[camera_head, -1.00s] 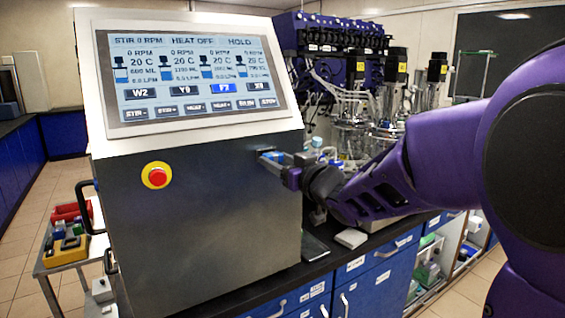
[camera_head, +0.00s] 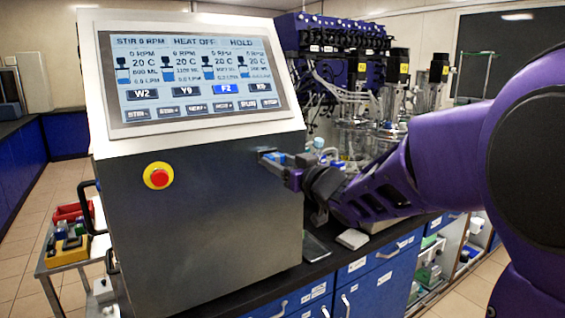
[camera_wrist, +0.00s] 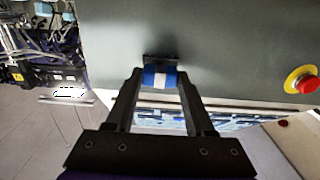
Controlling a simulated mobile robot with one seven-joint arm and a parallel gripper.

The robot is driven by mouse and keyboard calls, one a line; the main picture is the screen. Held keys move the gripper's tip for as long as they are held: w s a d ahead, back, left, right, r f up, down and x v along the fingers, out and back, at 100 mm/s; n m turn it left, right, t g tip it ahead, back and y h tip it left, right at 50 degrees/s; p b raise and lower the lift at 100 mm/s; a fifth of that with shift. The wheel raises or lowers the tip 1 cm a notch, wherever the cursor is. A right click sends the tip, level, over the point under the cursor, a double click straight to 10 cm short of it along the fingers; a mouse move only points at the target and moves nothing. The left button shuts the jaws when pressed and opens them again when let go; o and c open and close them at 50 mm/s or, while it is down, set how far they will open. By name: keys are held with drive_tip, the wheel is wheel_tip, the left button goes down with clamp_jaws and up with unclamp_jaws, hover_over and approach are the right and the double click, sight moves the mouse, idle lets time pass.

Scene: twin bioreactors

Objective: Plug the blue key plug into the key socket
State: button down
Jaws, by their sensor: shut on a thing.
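My gripper (camera_wrist: 160,82) is shut on the blue key plug (camera_wrist: 149,77), which has a white band and sits between the fingertips. The key socket (camera_wrist: 161,58) is a small dark block on the grey front panel. The plug's far end meets the socket's near side in the wrist view; I cannot tell how deep it sits. In the head view, my gripper (camera_head: 278,163) is at the right part of the console front. The plug and socket are small and mostly hidden by the fingers there.
The console (camera_head: 215,225) has a tilted screen (camera_head: 190,75) and a red stop button (camera_head: 158,175) on a yellow base. Glass vessels (camera_head: 365,140) stand behind my arm. A cart (camera_head: 62,262) with coloured items is at the left. The floor there is clear.

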drive_tip(key=shift+w+a, duration=0.45)
drive_tip(key=shift+w, duration=0.15)
idle(0.4)
drive_tip(key=shift+c, duration=1.3)
unclamp_jaws()
drive_tip(key=shift+o, duration=1.3)
